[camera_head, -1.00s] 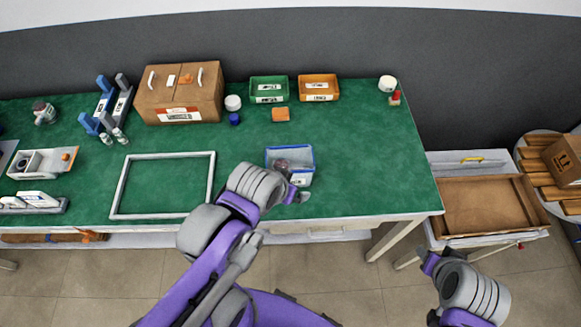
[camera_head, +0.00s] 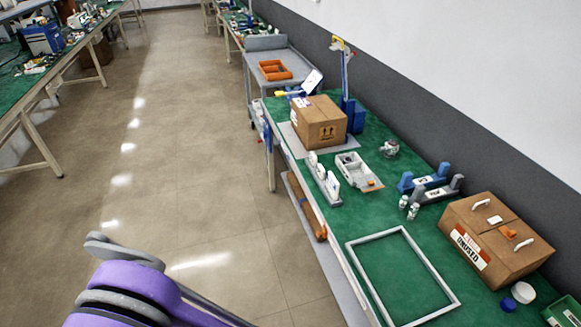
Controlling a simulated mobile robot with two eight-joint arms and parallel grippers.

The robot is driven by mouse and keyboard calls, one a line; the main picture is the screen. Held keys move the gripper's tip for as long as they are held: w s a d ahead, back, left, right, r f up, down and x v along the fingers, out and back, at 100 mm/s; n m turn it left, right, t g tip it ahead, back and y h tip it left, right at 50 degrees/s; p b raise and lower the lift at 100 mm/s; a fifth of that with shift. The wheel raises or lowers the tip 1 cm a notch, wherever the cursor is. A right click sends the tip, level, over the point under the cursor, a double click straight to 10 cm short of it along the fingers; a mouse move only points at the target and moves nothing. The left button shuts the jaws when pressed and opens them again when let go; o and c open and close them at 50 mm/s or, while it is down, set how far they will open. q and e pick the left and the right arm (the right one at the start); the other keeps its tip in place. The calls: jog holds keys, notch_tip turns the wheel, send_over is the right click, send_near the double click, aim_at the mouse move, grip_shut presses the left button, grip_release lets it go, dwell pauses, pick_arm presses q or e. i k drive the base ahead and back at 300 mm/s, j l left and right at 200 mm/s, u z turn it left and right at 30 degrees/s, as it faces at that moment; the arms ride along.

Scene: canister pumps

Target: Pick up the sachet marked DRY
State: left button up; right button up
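I cannot make out a sachet marked DRY anywhere in the head view. Part of my own purple and grey arm fills the lower left corner, over the floor, but no gripper fingers show. Neither my left nor my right gripper is in view. The blue tray seen earlier is out of frame.
A green bin (camera_head: 567,314) is cut off. Clear floor lies left, with a cart (camera_head: 262,60) behind.

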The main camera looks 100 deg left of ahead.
aim_at(321, 171)
jog(key=k+u, duration=0.1)
jog(key=u, duration=0.3)
jog(key=k+u, duration=0.1)
jog(key=u, duration=0.3)
jog(key=k+u, duration=0.1)
jog(key=u, duration=0.25)
jog(key=k+u, duration=0.1)
jog(key=u, duration=0.3)
jog(key=k+j+u, duration=0.65)
jog(key=k+j, duration=0.2)
jog(key=j, duration=0.15)
jog(key=k+j, duration=0.25)
jog(key=i+u, duration=0.15)
jog(key=i, duration=0.35)
jog(key=i+u, duration=0.15)
jog(key=i, duration=0.35)
jog(key=i+u, duration=0.2)
jog(key=i, duration=0.3)
jog(key=i+l+u, duration=0.15)
jog(key=i, duration=0.3)
jog(key=i+l+u, duration=0.15)
jog(key=i+l, duration=0.15)
jog(key=i, duration=0.2)
